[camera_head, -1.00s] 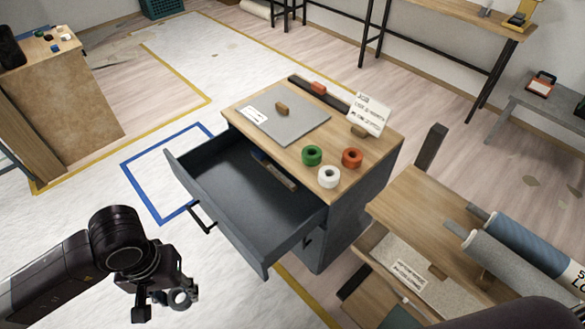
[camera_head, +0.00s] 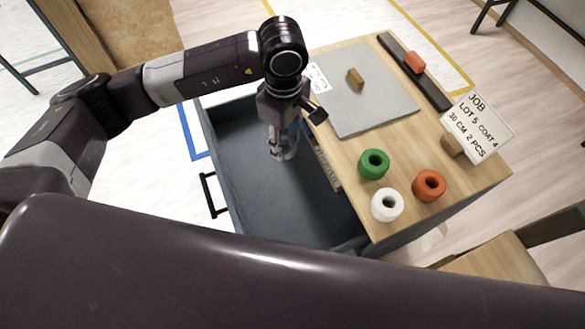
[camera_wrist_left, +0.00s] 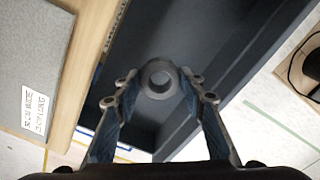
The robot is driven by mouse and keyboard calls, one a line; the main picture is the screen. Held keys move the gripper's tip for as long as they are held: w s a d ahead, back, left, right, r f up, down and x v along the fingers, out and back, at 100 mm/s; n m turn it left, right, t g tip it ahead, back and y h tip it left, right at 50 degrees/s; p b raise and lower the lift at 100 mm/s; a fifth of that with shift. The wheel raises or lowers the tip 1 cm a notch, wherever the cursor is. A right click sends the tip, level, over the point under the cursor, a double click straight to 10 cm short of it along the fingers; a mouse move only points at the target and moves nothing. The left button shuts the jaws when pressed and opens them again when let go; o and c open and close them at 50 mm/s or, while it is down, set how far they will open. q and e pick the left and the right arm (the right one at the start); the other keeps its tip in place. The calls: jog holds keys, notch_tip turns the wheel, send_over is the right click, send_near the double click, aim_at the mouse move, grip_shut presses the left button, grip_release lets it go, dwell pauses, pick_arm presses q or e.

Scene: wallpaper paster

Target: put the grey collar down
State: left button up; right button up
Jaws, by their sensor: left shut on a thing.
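The grey collar (camera_wrist_left: 158,80) is a thick dark grey ring with a round hole, seen in the left wrist view between the tips of my left gripper (camera_wrist_left: 160,92). The gripper is shut on it. In the head view my left gripper (camera_head: 283,145) points down into the open drawer (camera_head: 238,165), near its side by the cabinet top. I cannot tell whether the collar touches the drawer floor. Green (camera_head: 374,164), orange (camera_head: 429,185) and white (camera_head: 387,204) collars stand on the wooden cabinet top (camera_head: 350,155). My right gripper is out of view.
A grey pad (camera_head: 365,105) with a small wooden block (camera_head: 355,78) covers part of the cabinet top. A job card (camera_head: 478,125) stands at its right. A dark strip with an orange block (camera_head: 414,62) lies behind. The drawer's front part looks empty.

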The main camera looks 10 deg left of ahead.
pick_arm(q)
jog(key=p, duration=0.2)
send_over(287, 185)
notch_tip(287, 185, down, 14)
jog(key=shift+s+d, duration=0.1)
notch_tip(287, 185, down, 5)
jog(key=shift+f, duration=0.15)
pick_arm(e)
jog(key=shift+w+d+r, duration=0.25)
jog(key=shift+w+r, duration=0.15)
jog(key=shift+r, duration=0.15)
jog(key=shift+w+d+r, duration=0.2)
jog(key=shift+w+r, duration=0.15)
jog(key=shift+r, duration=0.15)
pick_arm(q)
jog(key=shift+f, duration=0.15)
jog(key=o, duration=1.3)
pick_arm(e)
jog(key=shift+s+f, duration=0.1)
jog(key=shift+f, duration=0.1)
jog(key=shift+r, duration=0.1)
